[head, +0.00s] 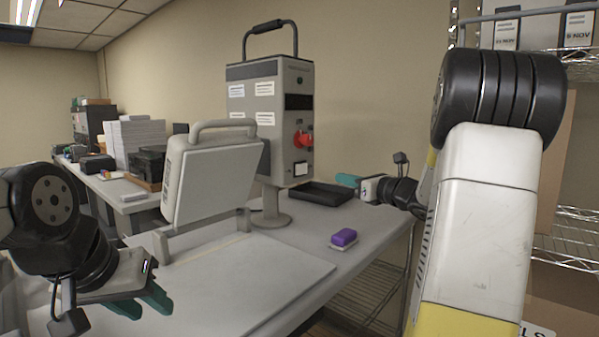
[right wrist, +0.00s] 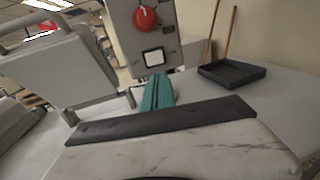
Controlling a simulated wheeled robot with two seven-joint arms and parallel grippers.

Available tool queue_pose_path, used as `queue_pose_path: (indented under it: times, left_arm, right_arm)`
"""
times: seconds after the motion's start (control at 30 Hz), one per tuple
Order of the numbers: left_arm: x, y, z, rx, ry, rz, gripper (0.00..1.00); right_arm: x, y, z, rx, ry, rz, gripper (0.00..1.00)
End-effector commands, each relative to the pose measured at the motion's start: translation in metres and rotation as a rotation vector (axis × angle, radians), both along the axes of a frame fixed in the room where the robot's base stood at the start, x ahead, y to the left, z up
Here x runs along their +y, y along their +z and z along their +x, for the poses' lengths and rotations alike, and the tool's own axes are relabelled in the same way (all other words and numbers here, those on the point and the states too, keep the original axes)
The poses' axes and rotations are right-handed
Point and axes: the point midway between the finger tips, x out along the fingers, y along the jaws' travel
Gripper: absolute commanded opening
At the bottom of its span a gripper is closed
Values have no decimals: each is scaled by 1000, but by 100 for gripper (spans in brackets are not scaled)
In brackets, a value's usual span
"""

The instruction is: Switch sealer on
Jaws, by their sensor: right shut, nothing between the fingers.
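The sealer is a grey upright control box (head: 270,112) with a black top handle, standing on a round-footed post on the table. Its side panel carries a red knob (head: 303,139) and, below it, a white square switch (head: 300,169); the knob (right wrist: 145,18) and switch (right wrist: 154,57) also show in the right wrist view. My right gripper (head: 347,180) has teal fingers and is shut and empty, to the right of the panel. In the right wrist view its fingers (right wrist: 158,90) point toward the panel just below the switch. My left gripper (head: 148,300) hangs low at the table's left; its finger gap is unclear.
A tilted grey platen with a handle (head: 212,175) stands left of the box. A purple-topped block (head: 344,238) sits near the table's right edge. Wire shelves (head: 570,222) stand at the right.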

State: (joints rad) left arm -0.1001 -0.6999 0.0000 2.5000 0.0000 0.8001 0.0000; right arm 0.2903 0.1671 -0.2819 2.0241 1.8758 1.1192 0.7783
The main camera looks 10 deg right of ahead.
Motion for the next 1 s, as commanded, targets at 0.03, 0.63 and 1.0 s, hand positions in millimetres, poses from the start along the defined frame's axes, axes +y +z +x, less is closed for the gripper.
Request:
queue_pose_path:
  times: [0.03, 0.63, 1.0]
  left_arm:
    - [0, 0, 0, 0, 0, 0, 36]
    - [0, 0, 0, 0, 0, 0, 36]
    - [0, 0, 0, 0, 0, 0, 36]
  right_arm:
    - [0, 0, 0, 0, 1, -1, 0]
    - [41, -1, 75, 0, 6, -4, 0]
    - [63, 0, 121, 0, 4, -3, 0]
